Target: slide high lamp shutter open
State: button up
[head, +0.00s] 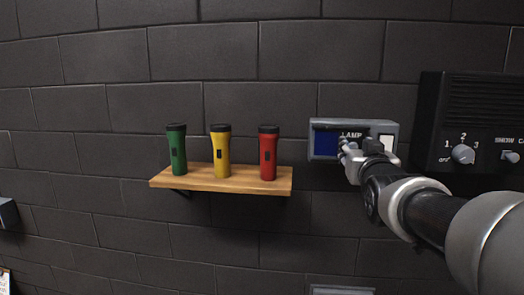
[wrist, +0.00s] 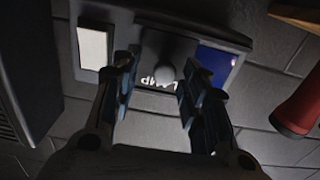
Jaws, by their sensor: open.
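The lamp box (head: 360,124) is a grey wall unit marked LAMP, with a dark blue area (head: 325,144) at left and a white panel (head: 388,140) at right. In the wrist view it appears inverted, with the white panel (wrist: 92,48) at left and blue (wrist: 216,64) at right. A dark grey shutter piece (wrist: 163,45) with a round knob (wrist: 165,71) lies between them. My gripper (head: 348,151) is in front of the box and hides part of it. In the wrist view its open fingers (wrist: 157,76) stand either side of the knob; contact cannot be told.
A black panel (head: 475,100) with a dial (head: 462,154) is close at right.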

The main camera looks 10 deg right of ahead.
jog(key=v, duration=1.1)
jog(key=shift+s, duration=0.2)
jog(key=shift+a, duration=0.1)
jog(key=s+a+f+n+g+y+b, duration=0.1)
jog(key=s+a+f+g+b, duration=0.3)
jog(key=f, duration=1.3)
jog(key=s+a+f+n+g+y+b, duration=0.1)
jog(key=s+a+f+g+b, duration=0.3)
jog(key=s+f+b, duration=0.7)
jog(key=s+a+f+n+g+y+b, duration=0.1)
jog(key=s+a+f+g+y+b, duration=0.2)
jog(key=f, duration=2)
jog(key=s+a+g+b, duration=0.1)
jog(key=s+a+b, duration=0.1)
jog(key=s+b, duration=0.2)
jog(key=shift+s+a+f+g+b, duration=0.2)
jog(key=shift+s+g+b, duration=0.2)
jog(key=shift+b, duration=0.8)
jog(key=shift+r, duration=0.1)
jog(key=shift+c, duration=0.5)
